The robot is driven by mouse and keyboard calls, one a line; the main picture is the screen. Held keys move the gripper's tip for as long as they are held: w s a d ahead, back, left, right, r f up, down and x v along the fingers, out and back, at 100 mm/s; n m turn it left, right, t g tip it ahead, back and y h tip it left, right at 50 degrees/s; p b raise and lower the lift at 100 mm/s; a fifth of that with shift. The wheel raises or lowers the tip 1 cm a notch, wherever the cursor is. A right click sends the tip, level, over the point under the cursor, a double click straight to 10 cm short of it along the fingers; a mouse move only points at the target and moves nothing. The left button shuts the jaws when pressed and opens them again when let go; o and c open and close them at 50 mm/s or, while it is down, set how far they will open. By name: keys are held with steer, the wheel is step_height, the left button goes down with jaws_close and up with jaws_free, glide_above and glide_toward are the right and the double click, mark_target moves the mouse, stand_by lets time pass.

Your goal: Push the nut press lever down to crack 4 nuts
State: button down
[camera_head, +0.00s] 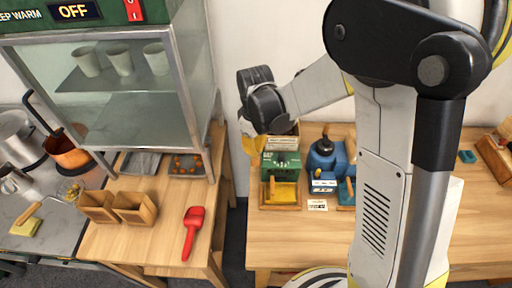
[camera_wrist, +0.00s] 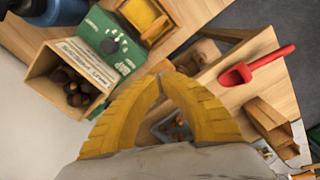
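A green machine (camera_head: 282,163) stands on the right-hand table with a wooden, labelled bin behind it and a yellow tray (camera_head: 281,193) in front. A blue machine (camera_head: 326,160) with a dark knob on top stands just right of it. I cannot tell for sure which is the nut press or where its lever is. The wrist view shows the green panel (camera_wrist: 113,42) with a dark knob, and the wooden bin (camera_wrist: 46,79) holding several brown nuts (camera_wrist: 74,88). My gripper (camera_wrist: 163,76) is empty, its yellow fingertips together. In the head view it hangs left of the green machine, partly hidden by the wrist.
A gap separates the two tables. The left table holds a red scoop (camera_head: 193,232), two wooden boxes (camera_head: 134,207) and a metal tray (camera_head: 187,172) of orange-brown nuts under a glass-fronted warmer (camera_head: 120,95). My arm hides part of the right table.

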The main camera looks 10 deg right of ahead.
mark_target(255, 159)
stand_by(0.3)
steer(key=shift+f+b, duration=1)
steer(key=shift+f, duration=0.1)
steer(key=shift+f+b, duration=1)
steer(key=shift+f, duration=0.2)
